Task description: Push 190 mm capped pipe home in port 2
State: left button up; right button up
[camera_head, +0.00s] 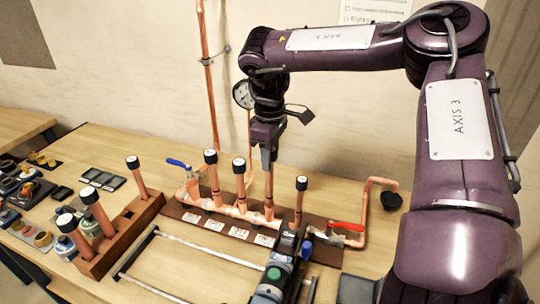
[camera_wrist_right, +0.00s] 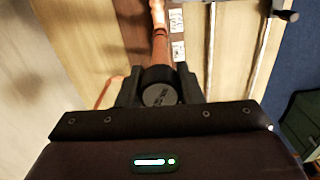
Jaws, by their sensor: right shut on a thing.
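My right gripper (camera_head: 267,150) is shut on the upper end of an upright copper pipe (camera_head: 269,190) above the copper manifold (camera_head: 228,209). In the right wrist view the pipe's black cap (camera_wrist_right: 160,95) sits between my right gripper's jaws (camera_wrist_right: 160,88). The pipe's lower end meets the manifold; I cannot tell how deep it sits in its port. Two other capped pipes, a left one (camera_head: 212,178) and a middle one (camera_head: 240,182), stand in the manifold to its left. Port numbers are too small to read. My left gripper is not in view.
Another capped pipe (camera_head: 299,205) stands close on the right. A wooden rack (camera_head: 120,235) with capped pipes is at the left. A blue-handled valve (camera_head: 177,163), a red-handled valve (camera_head: 347,227) and a green-buttoned device (camera_head: 272,275) flank the manifold. A gauge (camera_head: 242,94) hangs behind.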

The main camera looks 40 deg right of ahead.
jog(key=shift+f+b, duration=1.6)
jog(key=shift+b, duration=0.55)
dwell(2.3)
jog(key=o, duration=1.5)
jog(key=shift+o, duration=0.2)
jog(key=shift+r, duration=0.1)
jog(key=shift+r+p, duration=2.45)
jog(key=shift+r, duration=1.05)
jog(key=shift+f, duration=0.1)
